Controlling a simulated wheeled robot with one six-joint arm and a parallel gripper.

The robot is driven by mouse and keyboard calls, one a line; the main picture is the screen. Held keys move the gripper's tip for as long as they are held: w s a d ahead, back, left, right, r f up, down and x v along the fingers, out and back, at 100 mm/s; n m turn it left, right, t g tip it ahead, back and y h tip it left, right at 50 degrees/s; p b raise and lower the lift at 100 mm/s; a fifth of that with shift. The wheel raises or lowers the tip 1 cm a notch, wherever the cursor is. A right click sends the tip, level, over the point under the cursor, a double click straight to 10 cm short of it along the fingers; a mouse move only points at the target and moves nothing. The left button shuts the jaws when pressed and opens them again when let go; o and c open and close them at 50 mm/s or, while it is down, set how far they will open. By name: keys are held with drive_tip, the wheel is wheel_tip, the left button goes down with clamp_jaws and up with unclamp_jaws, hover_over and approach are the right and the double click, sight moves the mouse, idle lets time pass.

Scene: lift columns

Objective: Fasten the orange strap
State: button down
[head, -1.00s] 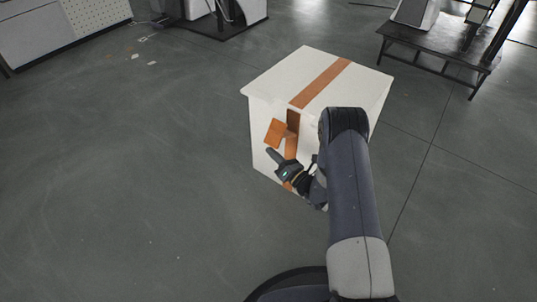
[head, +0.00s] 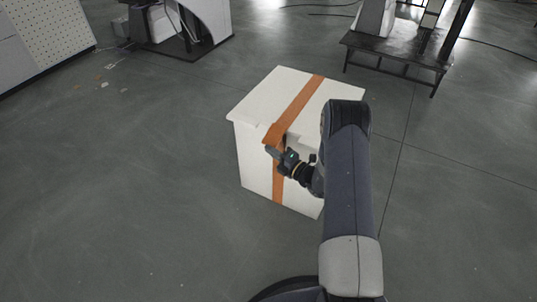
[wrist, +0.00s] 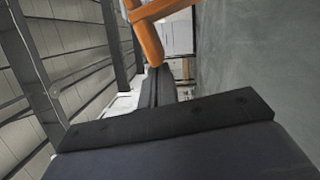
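The orange strap (head: 298,101) runs across the lid of a white box (head: 256,103) and shows again lower down the front face. Its short piece at the lid's front edge lies close to the line of the strap. My gripper (head: 273,151) is at the upper front of the box, just below that piece, and seems to touch or nearly touch it. In the wrist view, dark fingers (wrist: 155,86) lie side by side with a thin seam between them, and the orange strap (wrist: 149,40) is just beyond their tips. My arm hides the box's right side.
A dark low table (head: 400,45) stands at the back right. A machine on a black base (head: 185,45) and a pegboard cabinet (head: 50,30) are at the back left. Small scraps lie on the floor near them. The grey floor around the box is clear.

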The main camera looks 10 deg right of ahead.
drive_tip(key=shift+w+d+r+m+g+h+p, duration=0.1)
drive_tip(key=shift+w+d+r+m+p, duration=0.15)
drive_tip(key=shift+m, duration=0.35)
drive_tip(key=shift+w+d+r+m+g+h+p, duration=0.1)
drive_tip(key=shift+w+r+m+p, duration=0.1)
drive_tip(key=shift+m+p, duration=0.3)
drive_tip(key=shift+w+d+r+m+g+h+p, duration=0.1)
drive_tip(key=shift+w+d+r+m+p, duration=0.15)
drive_tip(key=shift+m, duration=0.45)
